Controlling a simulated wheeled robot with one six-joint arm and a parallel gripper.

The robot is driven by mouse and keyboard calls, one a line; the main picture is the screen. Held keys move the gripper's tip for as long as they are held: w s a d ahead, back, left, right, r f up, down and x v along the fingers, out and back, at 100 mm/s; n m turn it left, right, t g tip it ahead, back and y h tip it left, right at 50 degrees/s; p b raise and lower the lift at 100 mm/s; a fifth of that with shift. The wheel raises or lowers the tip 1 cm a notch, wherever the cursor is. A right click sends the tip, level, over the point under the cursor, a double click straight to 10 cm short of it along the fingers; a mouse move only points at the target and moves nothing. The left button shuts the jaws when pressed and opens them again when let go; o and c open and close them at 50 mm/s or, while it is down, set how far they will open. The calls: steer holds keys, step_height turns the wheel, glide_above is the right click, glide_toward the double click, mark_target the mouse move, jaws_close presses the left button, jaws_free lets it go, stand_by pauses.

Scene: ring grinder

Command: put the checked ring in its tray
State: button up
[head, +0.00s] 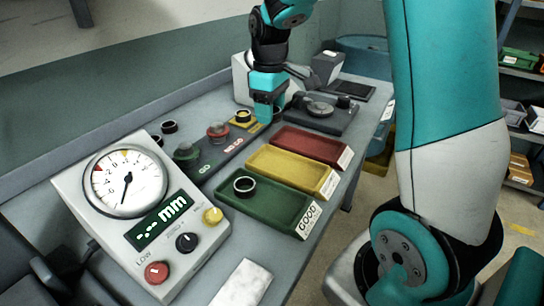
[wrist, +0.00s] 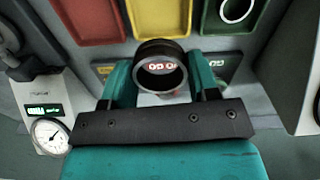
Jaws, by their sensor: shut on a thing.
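My gripper (wrist: 160,78) is shut on a dark ring (wrist: 160,47), held upright between its two teal fingers. In the head view my gripper (head: 264,108) is low over the far part of the bench, and the dark ring beside its finger (head: 243,116) appears to be the held one. Three trays lie to the right: red (head: 308,144), yellow (head: 290,170) and green (head: 270,209), the green one labelled GOOD. The wrist view shows the red (wrist: 90,18), yellow (wrist: 160,15) and green (wrist: 228,45) trays beyond the ring. No tray is under the gripper.
Another ring (head: 244,186) lies in the green tray. Two dark rings (head: 169,127) stand at the bench's back left. A dial gauge box (head: 130,210) fills the near left. A panel with green and red knobs (head: 217,130) lies between it and my gripper.

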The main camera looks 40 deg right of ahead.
mark_target(271, 163)
step_height(271, 163, down, 13)
steer(key=shift+f, duration=0.1)
stand_by(0.4)
steer(key=o, duration=0.6)
steer(key=shift+s+f, duration=0.1)
steer(key=shift+f, duration=0.05)
steer(key=shift+o, duration=0.8)
step_height(271, 163, up, 12)
steer(key=s+a+r+n+y, duration=0.1)
steer(key=s+a+r+y, duration=0.1)
steer(key=s+a, duration=0.9)
steer(key=s+a+r+n+y+p, duration=0.1)
steer(key=s+a+r, duration=0.3)
steer(key=s+a, duration=0.7)
steer(key=shift+s+a+r+y, duration=0.15)
steer(key=shift+a+r+y, duration=0.1)
steer(key=shift+y, duration=0.35)
